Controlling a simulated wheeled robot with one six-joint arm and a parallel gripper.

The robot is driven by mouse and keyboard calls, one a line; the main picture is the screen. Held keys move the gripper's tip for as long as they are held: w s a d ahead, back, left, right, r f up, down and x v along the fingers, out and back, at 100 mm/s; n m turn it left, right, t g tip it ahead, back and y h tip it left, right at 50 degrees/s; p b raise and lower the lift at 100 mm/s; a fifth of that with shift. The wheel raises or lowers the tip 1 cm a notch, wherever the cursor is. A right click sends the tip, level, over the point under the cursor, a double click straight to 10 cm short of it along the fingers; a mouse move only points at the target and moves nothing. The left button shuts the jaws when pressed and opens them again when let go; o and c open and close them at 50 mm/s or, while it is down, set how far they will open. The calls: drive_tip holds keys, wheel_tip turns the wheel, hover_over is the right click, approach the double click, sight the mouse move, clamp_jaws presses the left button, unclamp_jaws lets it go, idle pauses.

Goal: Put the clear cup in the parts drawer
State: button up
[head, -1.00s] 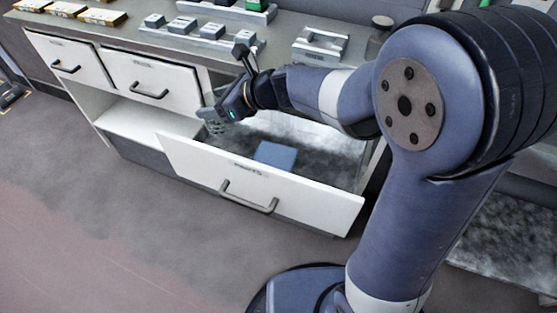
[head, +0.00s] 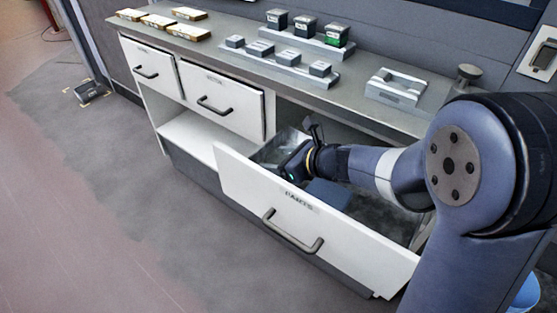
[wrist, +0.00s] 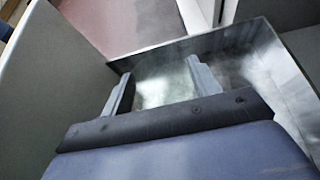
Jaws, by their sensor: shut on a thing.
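The parts drawer (head: 300,215) stands open, its white front marked with a label and a dark handle. My gripper (head: 287,170) is at the left part of the drawer, and its fingertips are hidden behind the drawer front in the head view. In the wrist view my gripper (wrist: 162,75) has its two grey fingers down inside the drawer's metal walls (wrist: 275,85). The clear cup (wrist: 165,88) shows as a faint see-through shape between the fingers, which are shut on it. Whether the cup touches the drawer floor I cannot tell.
A blue block (head: 330,194) lies in the drawer, right of my gripper. Two shut drawers (head: 222,99) are to the left.

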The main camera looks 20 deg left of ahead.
drive_tip(key=shift+f, duration=0.15)
drive_tip(key=o, duration=0.9)
drive_tip(key=shift+o, duration=0.2)
drive_tip(key=shift+d+r, duration=0.1)
drive_tip(key=shift+r, duration=0.3)
drive_tip(key=p+v, duration=0.3)
drive_tip(key=v, duration=0.8)
drive_tip(key=shift+d, duration=0.35)
drive_tip(key=shift+s, duration=0.1)
